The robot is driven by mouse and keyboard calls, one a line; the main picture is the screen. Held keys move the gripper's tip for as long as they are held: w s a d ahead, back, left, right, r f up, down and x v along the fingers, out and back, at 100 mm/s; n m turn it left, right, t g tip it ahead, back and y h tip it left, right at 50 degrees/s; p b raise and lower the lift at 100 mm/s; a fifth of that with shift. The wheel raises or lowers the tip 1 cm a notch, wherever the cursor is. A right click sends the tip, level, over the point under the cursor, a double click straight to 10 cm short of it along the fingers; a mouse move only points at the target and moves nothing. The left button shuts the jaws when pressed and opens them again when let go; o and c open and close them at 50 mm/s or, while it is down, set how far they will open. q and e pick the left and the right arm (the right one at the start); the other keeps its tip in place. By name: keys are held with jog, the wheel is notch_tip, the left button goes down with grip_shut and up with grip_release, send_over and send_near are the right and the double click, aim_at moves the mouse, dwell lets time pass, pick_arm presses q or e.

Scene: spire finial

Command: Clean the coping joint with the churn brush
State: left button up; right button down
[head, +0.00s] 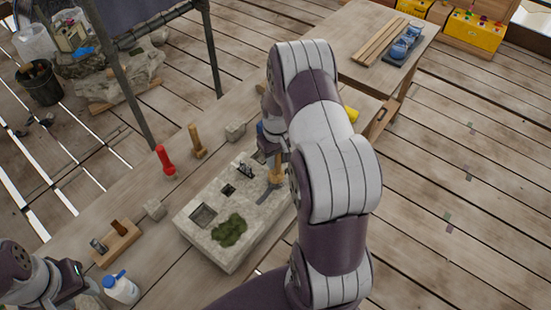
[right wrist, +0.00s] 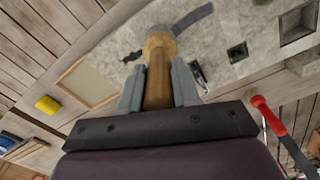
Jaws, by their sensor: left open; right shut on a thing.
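My right gripper (right wrist: 158,88) is shut on a tool with a round wooden handle (right wrist: 158,68), taken as the churn brush; its handle also shows in the head view (head: 276,170). The tool is over the right part of a pale stone coping block (head: 235,258). Its working end is hidden or unclear, so I cannot tell whether it touches. A curved grey strip (head: 265,192) shows beside the handle; I cannot tell if it is the joint. The block has square holes and a green moss patch (head: 229,230). My left gripper (head: 86,288) is open at the lower left.
A red-handled tool (head: 165,160) and a wooden-handled tool (head: 198,141) are behind the block. A wooden holder (head: 116,243) and a blue-capped bottle (head: 121,288) stand left of it. Small stones (head: 155,209) lie nearby. My right arm hides the bench's right side.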

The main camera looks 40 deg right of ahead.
jog(key=w+d+b, duration=0.1)
jog(key=w+d, duration=0.1)
jog(key=d, duration=0.6)
jog(key=shift+w, duration=0.2)
dwell(0.8)
jog(key=shift+r, duration=0.1)
notch_tip(320, 180, up, 7)
jog(key=p, duration=0.4)
jog(key=shift+p, duration=0.3)
jog(key=shift+d, duration=0.1)
